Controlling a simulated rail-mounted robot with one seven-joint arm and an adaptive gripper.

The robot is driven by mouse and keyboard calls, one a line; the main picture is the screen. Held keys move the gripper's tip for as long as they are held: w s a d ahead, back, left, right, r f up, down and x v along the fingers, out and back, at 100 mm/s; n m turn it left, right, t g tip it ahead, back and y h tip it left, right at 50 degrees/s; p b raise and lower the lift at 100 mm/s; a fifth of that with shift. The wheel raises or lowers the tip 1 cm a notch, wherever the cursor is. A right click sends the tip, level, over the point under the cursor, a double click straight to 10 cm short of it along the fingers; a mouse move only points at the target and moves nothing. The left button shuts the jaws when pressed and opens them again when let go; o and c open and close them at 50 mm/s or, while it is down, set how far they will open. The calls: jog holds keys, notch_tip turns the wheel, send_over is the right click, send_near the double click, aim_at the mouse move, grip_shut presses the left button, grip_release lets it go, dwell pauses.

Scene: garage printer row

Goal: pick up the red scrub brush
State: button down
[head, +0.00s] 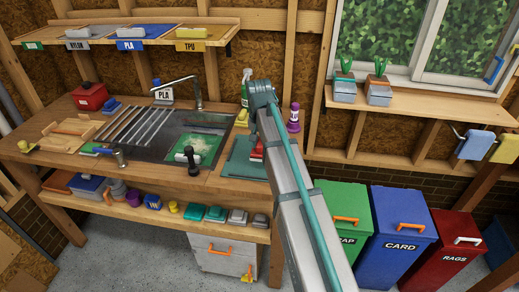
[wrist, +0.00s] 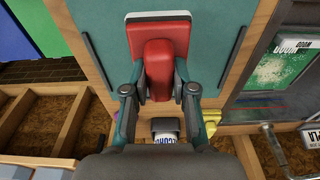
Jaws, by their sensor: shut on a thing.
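The red scrub brush (wrist: 158,35) shows in the wrist view, a red block with a pale edge and a narrower red grip. It is over a teal mat (wrist: 219,30). My gripper (wrist: 158,92) is shut on the brush, with one finger on each side of its grip. In the head view a little of the red brush (head: 256,153) shows at the mat's right side, beside my arm. The arm hides my gripper there. I cannot tell whether the brush touches the mat.
Bins stand right of the bench.

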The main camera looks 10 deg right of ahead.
jog(key=s+r, duration=0.3)
jog(key=shift+s+a+r+b, duration=0.1)
jog(key=shift+s+r+b, duration=0.1)
jog(key=shift+b, duration=0.2)
jog(key=s+r+b, duration=0.1)
jog(key=s+r, duration=0.3)
jog(key=s, duration=0.4)
jog(key=shift+s+a+r+b, duration=0.2)
jog(key=shift+s+a+b, duration=0.15)
jog(key=shift+s, duration=0.05)
jog(key=c, duration=1.7)
grip_release()
grip_shut()
jog(key=shift+r, duration=0.1)
